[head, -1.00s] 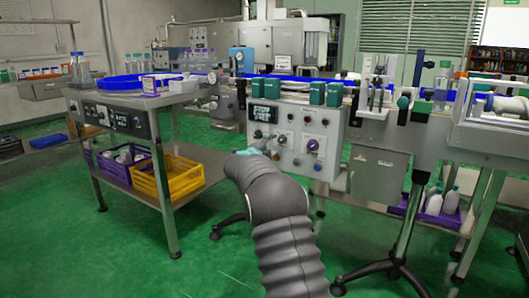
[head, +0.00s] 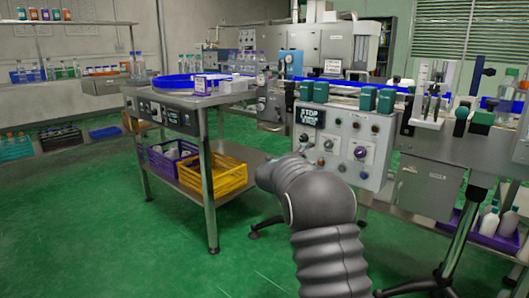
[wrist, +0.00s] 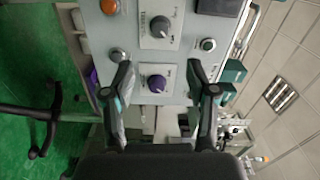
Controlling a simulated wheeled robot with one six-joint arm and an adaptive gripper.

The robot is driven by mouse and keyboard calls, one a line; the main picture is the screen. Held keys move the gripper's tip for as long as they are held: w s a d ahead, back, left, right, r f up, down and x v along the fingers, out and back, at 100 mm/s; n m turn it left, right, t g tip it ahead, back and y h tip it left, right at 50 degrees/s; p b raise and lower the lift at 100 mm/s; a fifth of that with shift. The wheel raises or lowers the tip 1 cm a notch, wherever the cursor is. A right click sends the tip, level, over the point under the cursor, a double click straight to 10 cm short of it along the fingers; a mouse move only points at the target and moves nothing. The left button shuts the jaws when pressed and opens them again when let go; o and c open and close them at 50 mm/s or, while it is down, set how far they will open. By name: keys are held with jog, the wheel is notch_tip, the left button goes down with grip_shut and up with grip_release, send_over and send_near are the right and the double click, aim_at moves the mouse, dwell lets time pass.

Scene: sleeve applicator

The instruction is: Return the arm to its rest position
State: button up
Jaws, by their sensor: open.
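My gripper (wrist: 165,100) is open in the wrist view, its two dark fingers spread apart with nothing between them. In the head view my grey ribbed arm (head: 330,240) reaches up from the bottom toward the same control panel (head: 345,143).
A steel table (head: 193,100) stands to the left, with a yellow crate (head: 222,180) and a purple crate (head: 165,167) on its lower shelf. The conveyor machine extends right, with a purple crate of bottles (head: 488,236) under it. Green floor (head: 110,240) is open at front left.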

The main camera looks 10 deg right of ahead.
jog(key=w+a+f+n+t+y, duration=0.3)
jog(key=a+f+n+y, duration=0.6)
jog(key=a+f+n, duration=0.15)
jog(key=s+a+f+n+g+y, duration=0.1)
jog(key=s+a+n+g+y, duration=0.2)
jog(key=s+a+n+y, duration=0.55)
jog(key=s+a+r+n+g+h+p, duration=0.15)
jog(key=s+n+g, duration=0.45)
jog(key=s, duration=2.2)
jog(key=s+d+r+n+h+p, duration=0.1)
jog(key=s+r, duration=0.3)
jog(key=s, duration=0.6)
jog(key=s+d+r+n+p, duration=0.1)
jog(key=s+d+r+p, duration=0.1)
jog(key=s, duration=0.8)
jog(key=shift+s+d+r+t+h, duration=0.3)
jog(key=shift+d+r+h, duration=0.15)
jog(key=shift+r, duration=0.4)
jog(key=c, duration=0.3)
jog(key=shift+d, duration=0.2)
